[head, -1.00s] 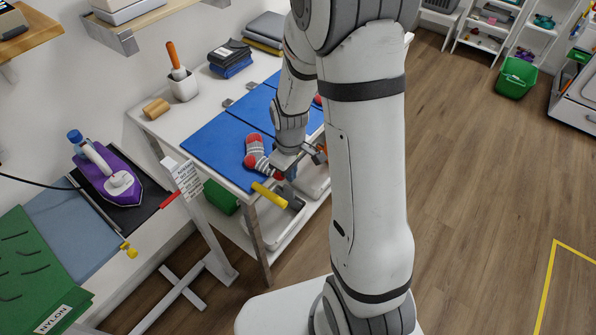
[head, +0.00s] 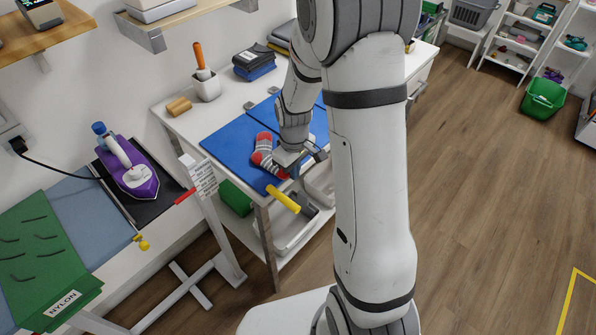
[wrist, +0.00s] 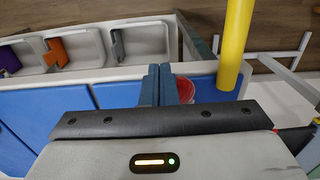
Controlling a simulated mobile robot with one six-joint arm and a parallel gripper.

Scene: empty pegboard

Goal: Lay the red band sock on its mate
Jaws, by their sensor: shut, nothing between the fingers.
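A sock (head: 262,157) with grey and white stripes and red ends lies on the blue folding board (head: 226,140) in the head view. My gripper (head: 303,163) is just right of the sock, low over the near part of the board. In the wrist view my gripper's fingers (wrist: 158,86) are together, with nothing between them. A red patch of sock (wrist: 185,89) shows right beside the fingertips, partly hidden by them and the gripper body. I cannot tell whether they touch. A second sock is not clearly visible; my arm covers part of the board.
A yellow bar (head: 283,198) sticks out at the table's near edge, close to my gripper; it also shows in the wrist view (wrist: 235,45). A purple iron (head: 132,172) stands at left. A cup (head: 206,87) and folded dark cloths (head: 254,62) stand at the back.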

